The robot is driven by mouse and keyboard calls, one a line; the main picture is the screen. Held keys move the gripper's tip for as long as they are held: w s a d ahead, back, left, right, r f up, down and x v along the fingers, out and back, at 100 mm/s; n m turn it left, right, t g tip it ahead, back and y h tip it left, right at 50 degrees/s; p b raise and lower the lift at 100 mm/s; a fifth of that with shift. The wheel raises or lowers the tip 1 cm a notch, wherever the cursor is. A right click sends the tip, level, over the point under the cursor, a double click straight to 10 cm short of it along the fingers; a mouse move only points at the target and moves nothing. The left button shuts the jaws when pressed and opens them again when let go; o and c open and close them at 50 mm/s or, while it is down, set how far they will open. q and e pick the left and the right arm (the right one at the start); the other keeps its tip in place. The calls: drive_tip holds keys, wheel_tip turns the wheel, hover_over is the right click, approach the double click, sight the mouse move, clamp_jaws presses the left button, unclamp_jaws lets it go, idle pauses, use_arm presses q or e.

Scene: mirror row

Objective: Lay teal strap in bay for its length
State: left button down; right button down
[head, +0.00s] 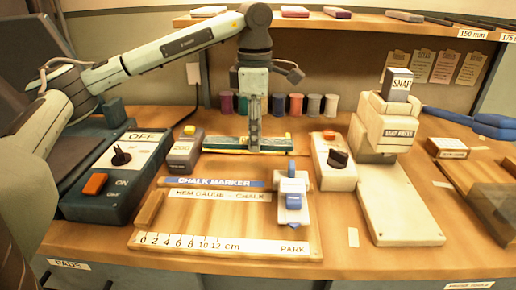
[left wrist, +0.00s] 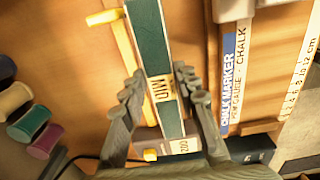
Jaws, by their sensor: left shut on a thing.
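The teal strap (head: 225,143), flat with pale edges, is level behind the chalk marker in the head view. My left gripper (head: 254,147) points straight down and is shut on it near its middle. In the left wrist view the strap (left wrist: 153,45) runs lengthwise between the fingers (left wrist: 155,88), with a printed pale label partly readable. Whether it touches the table is unclear. A shelf (head: 350,21) at the back carries length labels, with 150 mm (head: 472,34) readable at the right. Its bays are seen nearly edge-on. My right gripper is out of view.
A snap press (head: 388,125) with a blue lever stands at the right. A switch box (head: 120,165) is at the left, and several thread spools (head: 297,104) line the back. A chalk marker (head: 215,183) and a centimetre gauge (head: 225,245) lie in front. Several strips lie on the shelf.

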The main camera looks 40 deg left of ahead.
sight(258, 163)
use_arm(q)
drive_tip(key=shift+w+d+f, duration=0.15)
drive_tip(key=shift+w+f, duration=0.05)
drive_tip(key=shift+w, duration=0.05)
wheel_tip(258, 163, down, 3)
drive_tip(key=shift+f, duration=0.5)
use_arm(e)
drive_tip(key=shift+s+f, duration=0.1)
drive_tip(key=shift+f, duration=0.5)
use_arm(q)
drive_tip(key=shift+f, duration=0.1)
drive_tip(key=shift+f, duration=0.1)
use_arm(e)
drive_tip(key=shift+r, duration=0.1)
use_arm(q)
drive_tip(key=c, duration=1.1)
unclamp_jaws()
drive_tip(key=shift+c, duration=0.2)
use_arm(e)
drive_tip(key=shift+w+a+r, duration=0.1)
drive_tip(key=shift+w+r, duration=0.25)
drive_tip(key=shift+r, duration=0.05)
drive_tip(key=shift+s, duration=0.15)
